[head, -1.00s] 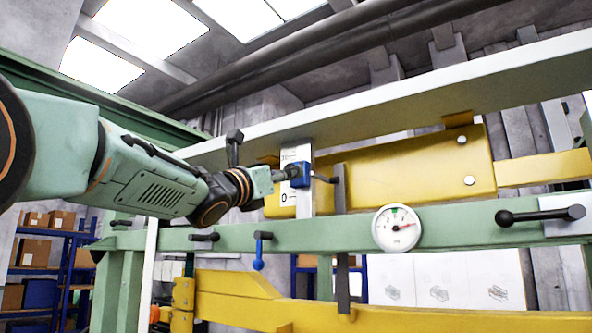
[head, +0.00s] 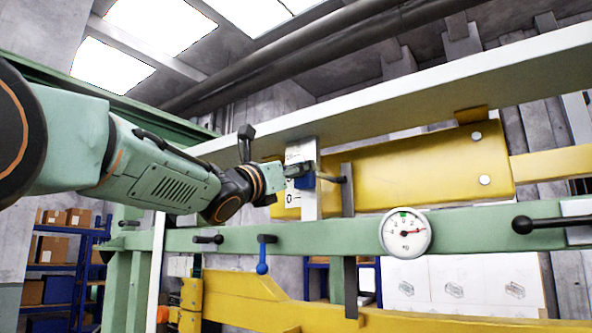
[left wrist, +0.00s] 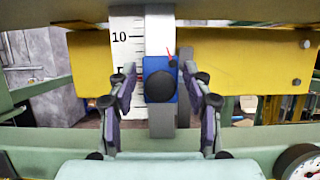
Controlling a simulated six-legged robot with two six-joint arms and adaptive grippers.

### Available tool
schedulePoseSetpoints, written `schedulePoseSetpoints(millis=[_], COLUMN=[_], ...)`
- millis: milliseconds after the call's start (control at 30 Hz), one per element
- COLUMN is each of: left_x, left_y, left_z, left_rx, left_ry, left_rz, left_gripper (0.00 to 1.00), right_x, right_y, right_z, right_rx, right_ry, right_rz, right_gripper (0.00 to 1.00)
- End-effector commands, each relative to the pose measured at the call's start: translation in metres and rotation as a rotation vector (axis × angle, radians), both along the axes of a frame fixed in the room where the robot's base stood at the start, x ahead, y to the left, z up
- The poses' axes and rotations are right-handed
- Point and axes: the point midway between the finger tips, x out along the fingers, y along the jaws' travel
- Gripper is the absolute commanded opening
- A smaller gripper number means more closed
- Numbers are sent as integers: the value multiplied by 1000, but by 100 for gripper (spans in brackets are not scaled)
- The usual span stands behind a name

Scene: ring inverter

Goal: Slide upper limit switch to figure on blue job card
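The upper limit switch is a blue block (head: 306,184) on a white vertical scale (head: 294,153), high on the frame. In the left wrist view the blue block (left wrist: 151,64) has a black round knob and a small red pointer, and the scale (left wrist: 121,52) beside it shows a 10 above the block. My left gripper (head: 303,170) is at the block and hides its upper part in the head view. In the wrist view its fingers (left wrist: 158,62) stand open on both sides of the block, with small gaps. My right gripper and the blue job card are not in view.
A green rail (head: 340,238) with a round dial gauge (head: 406,233), black handles and a blue-tipped lever (head: 262,262) runs below the switch. A pale beam (head: 420,101) passes above. A yellow beam (head: 420,172) lies behind, and a dark vertical bar (head: 348,200) stands to the right.

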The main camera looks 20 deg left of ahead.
Motion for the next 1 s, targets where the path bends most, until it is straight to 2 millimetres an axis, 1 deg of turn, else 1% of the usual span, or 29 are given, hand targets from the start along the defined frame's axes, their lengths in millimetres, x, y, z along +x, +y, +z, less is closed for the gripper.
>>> schedulePoseSetpoints(millis=[33,67,567,1000], left_x=[0,0,3,5], left_y=[0,0,-2,-2], left_z=[0,0,-2,-4], left_rx=[0,0,1,2], left_ry=[0,0,4,7], left_rz=[0,0,0,1], left_gripper=[45,42,0,0], right_x=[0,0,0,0], right_y=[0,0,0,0], right_z=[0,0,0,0], right_rx=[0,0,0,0], right_ry=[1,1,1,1], right_rz=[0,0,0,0], right_gripper=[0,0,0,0])
